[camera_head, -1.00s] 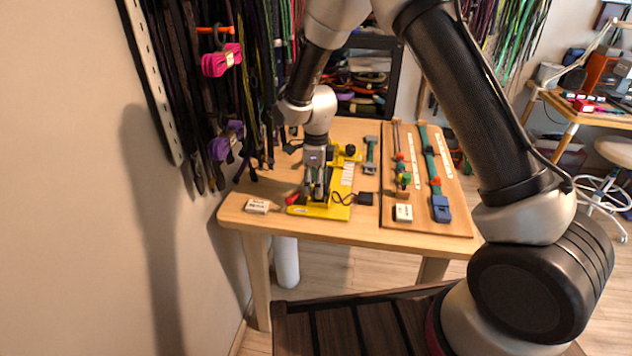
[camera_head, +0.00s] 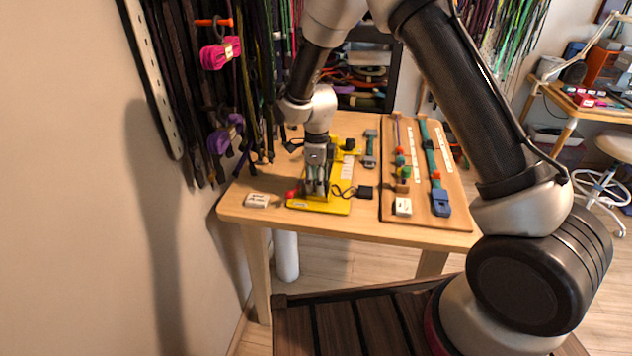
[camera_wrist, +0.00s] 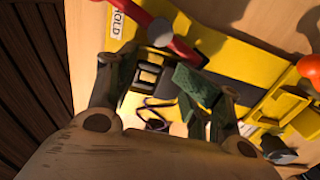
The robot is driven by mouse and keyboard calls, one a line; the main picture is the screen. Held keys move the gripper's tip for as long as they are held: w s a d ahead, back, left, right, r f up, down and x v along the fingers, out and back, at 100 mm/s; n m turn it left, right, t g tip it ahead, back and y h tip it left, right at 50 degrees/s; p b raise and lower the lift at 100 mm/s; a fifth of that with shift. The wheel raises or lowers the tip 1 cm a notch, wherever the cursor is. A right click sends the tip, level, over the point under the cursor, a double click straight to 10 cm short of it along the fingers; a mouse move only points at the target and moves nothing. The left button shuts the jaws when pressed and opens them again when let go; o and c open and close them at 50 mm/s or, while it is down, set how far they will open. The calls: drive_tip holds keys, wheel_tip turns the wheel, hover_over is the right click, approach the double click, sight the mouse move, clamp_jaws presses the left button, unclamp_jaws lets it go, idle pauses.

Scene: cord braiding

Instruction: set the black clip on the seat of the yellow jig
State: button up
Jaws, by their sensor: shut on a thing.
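The yellow jig (camera_head: 338,207) lies on the wooden table and shows in the wrist view as a yellow plate (camera_wrist: 245,62) with a dark strip and a red-handled lever (camera_wrist: 166,38). My gripper (camera_head: 315,192) points down over the jig's left part. In the wrist view my gripper (camera_wrist: 158,82) is shut on a small black part with pale openings, seemingly the black clip (camera_wrist: 149,74). It is at or just above the jig; the contact is unclear. The head view hides the clip behind my fingers. The seat cannot be made out beneath it.
A dark cord loop runs to a black block (camera_head: 365,192) right of the jig. A white label block (camera_head: 256,200) lies at left. A brown board (camera_head: 425,222) with straps fills the table's right side. Hanging cords (camera_head: 265,90) stand close behind at left.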

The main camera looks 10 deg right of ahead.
drive_tip(key=shift+w+r, duration=0.1)
drive_tip(key=shift+w, duration=0.1)
drive_tip(key=shift+c, duration=0.2)
drive_tip(key=o, duration=1.2)
